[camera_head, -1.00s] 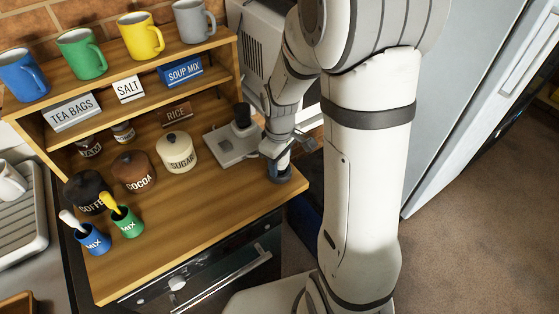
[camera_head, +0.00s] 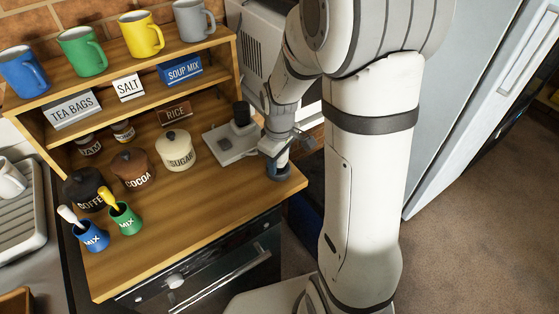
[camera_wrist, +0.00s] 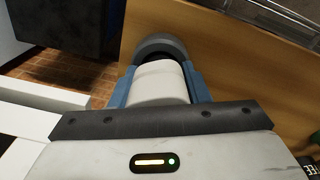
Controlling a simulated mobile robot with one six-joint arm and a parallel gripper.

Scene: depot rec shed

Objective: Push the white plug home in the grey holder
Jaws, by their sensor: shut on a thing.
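The white plug (camera_wrist: 160,82) is gripped between the two blue fingers of my gripper (camera_wrist: 160,88) in the wrist view. Its far end points at the grey holder (camera_wrist: 160,44), whose dark opening shows just past it. How deep the plug sits in the opening is hidden. In the head view my gripper (camera_head: 277,166) is low over the right end of the wooden counter, at the holder (camera_head: 290,182). The plug cannot be made out there, behind the fingers.
A grey device with a black knob (camera_head: 240,116) stands just left of my gripper. A cream sugar jar (camera_head: 177,152), other jars and two mix cups are farther left. The counter's right edge (camera_head: 303,186) is close to the holder. The counter's front middle is clear.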

